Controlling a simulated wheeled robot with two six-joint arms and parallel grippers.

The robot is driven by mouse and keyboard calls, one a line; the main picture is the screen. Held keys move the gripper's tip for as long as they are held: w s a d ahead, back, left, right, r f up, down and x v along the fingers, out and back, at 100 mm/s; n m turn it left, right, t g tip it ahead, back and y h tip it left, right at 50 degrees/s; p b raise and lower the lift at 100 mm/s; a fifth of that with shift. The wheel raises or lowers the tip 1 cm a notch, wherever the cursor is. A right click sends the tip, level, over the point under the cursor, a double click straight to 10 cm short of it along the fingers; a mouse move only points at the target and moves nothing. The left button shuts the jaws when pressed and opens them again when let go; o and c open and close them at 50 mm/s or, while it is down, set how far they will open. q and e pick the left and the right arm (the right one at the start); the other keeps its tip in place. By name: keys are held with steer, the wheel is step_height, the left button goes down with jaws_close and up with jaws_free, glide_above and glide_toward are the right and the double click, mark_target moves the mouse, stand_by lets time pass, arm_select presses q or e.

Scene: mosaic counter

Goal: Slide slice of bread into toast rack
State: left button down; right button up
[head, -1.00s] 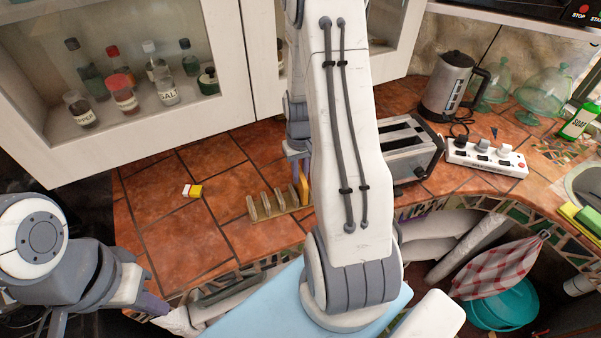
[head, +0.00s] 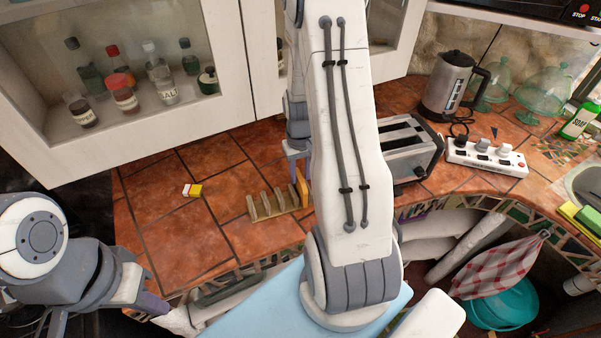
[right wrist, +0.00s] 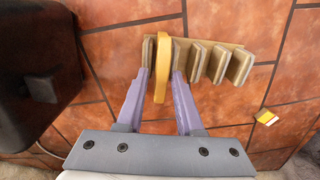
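The slice of bread (head: 302,188) stands upright at the right end of the wooden toast rack (head: 266,204), partly behind my right arm in the head view. In the right wrist view the bread (right wrist: 162,60) is edge-on, between the two leftmost slats of the rack (right wrist: 219,62). My right gripper (right wrist: 161,75) is open, one finger on each side of the bread, with a visible gap to it. Whether the bread touches the rack's base is hidden. My left gripper (head: 152,304) is at the counter's front left edge, away from the rack; its opening is unclear.
A toaster (head: 408,150) stands right of the rack, behind my right arm. A small yellow and white box (head: 192,190) lies to the left. A power strip (head: 486,157) and a kettle (head: 452,88) are further right. The counter left of the rack is mostly clear.

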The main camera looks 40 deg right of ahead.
steer(key=o, duration=0.6)
steer(key=shift+c, duration=0.2)
steer(key=shift+w+r, duration=0.1)
steer(key=shift+r, duration=0.3)
step_height(320, 180, up, 10)
steer(key=b, duration=0.1)
steer(key=shift+f+b, duration=0.15)
steer(key=shift+b, duration=0.25)
